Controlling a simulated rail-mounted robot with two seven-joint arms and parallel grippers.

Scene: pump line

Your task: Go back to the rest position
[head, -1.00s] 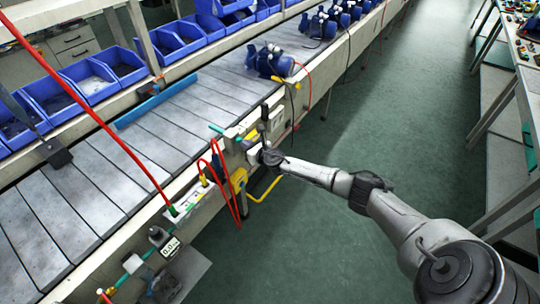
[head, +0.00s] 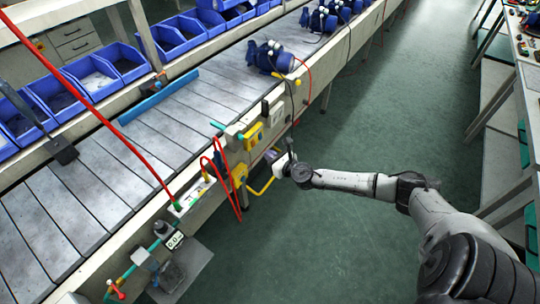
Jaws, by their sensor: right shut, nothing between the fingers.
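My right arm reaches in from the lower right over the green floor. Its gripper (head: 290,146) is beside the front edge of the conveyor (head: 150,145), just right of the yellow device on the rail. The gripper is small and dark in the picture; its fingers are together with nothing seen between them. My left gripper does not show.
A blue pump (head: 270,58) stands on the conveyor, with several more behind it. Blue bins (head: 92,76) line the far side. A red hose (head: 100,112) crosses the left. A bench (head: 525,90) stands at right. Open green floor (head: 385,110) lies between.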

